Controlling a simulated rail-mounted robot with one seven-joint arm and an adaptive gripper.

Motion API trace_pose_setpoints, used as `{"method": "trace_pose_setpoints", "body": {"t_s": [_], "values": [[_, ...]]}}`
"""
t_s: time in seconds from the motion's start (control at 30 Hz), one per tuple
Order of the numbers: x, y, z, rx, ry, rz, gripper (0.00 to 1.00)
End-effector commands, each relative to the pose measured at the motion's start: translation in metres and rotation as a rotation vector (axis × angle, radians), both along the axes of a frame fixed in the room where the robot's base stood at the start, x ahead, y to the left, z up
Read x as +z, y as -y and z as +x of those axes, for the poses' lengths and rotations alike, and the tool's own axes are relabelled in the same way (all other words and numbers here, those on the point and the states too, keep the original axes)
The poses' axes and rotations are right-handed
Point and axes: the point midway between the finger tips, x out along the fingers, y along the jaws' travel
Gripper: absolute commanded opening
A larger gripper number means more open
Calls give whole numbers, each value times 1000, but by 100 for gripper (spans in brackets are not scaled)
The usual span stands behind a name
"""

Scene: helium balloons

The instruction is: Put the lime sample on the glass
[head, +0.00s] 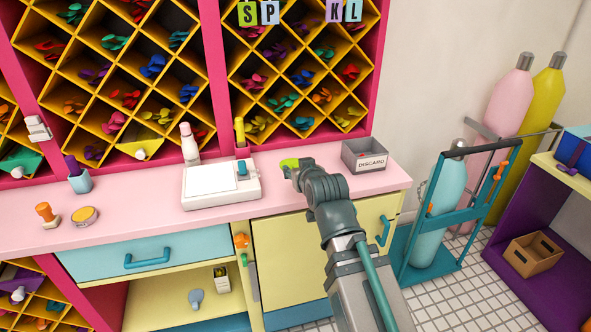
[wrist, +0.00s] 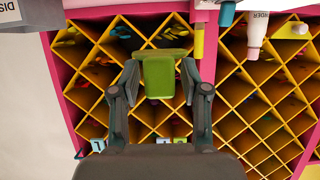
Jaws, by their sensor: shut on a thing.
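My gripper (head: 288,166) is shut on the lime sample (head: 291,162), a small lime-green piece, and holds it above the pink counter. In the wrist view the lime sample (wrist: 159,76) sits between the two dark fingers of my gripper (wrist: 159,84), with a green top part behind it. To the left of my gripper, a white boxy device (head: 247,188) stands on the counter. Its flat pale plate (head: 209,179) looks like the glass, and nothing lies on it. My gripper and the sample are apart from it.
A grey discard bin (head: 364,158) stands just right of my gripper. A white bottle (head: 189,145) and a yellow cylinder (head: 239,131) stand behind the device. Yellow diamond racks (head: 158,30) fill the wall behind. The counter's left part (head: 130,215) has free room.

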Motion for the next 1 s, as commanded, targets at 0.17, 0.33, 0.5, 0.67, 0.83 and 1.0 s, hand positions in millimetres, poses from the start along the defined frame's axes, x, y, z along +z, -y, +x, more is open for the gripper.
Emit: {"method": "trace_pose_setpoints", "body": {"t_s": [0.17, 0.33, 0.5, 0.67, 0.83, 1.0], "values": [[0, 0, -1, 0, 0, 0, 27], [1, 0, -1, 0, 0, 0, 27], [9, 0, 0, 0, 0, 0, 27], [23, 0, 0, 0, 0, 0, 27], [39, 0, 0, 0, 1, 0, 27], [50, 0, 0, 0, 1, 0, 27]]}}
